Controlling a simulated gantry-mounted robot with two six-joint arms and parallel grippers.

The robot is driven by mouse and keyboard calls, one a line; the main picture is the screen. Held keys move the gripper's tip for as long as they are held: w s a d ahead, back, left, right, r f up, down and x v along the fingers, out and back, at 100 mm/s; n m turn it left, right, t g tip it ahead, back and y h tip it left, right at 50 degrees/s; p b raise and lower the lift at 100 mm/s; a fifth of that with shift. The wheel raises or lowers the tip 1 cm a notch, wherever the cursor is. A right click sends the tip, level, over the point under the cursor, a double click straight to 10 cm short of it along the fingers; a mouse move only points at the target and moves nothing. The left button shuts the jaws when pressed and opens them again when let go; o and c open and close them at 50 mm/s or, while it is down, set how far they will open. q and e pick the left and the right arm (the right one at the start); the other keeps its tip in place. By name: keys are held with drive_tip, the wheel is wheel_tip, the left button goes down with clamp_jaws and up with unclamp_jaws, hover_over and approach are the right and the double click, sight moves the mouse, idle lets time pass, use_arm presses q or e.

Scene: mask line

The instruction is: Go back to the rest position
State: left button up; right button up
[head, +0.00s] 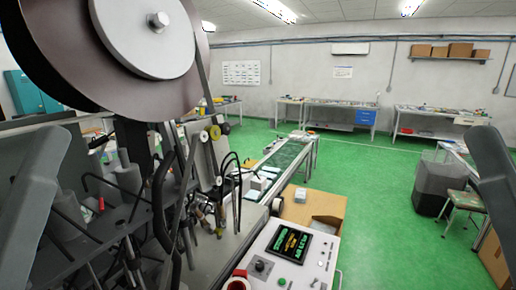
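Neither of my grippers shows in the head view. Only grey parts of my own arms show, one at the left edge and one at the right edge. Whether the grippers are open or shut, and whether they hold anything, is out of sight.
A machine with a large dark reel (85,55) fills the left. Green floor (385,215) is clear on the right, before a dark bin (437,185).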

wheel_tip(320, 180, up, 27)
drive_tip(key=p, duration=2.4)
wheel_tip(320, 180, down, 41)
drive_tip(key=b, duration=4.1)
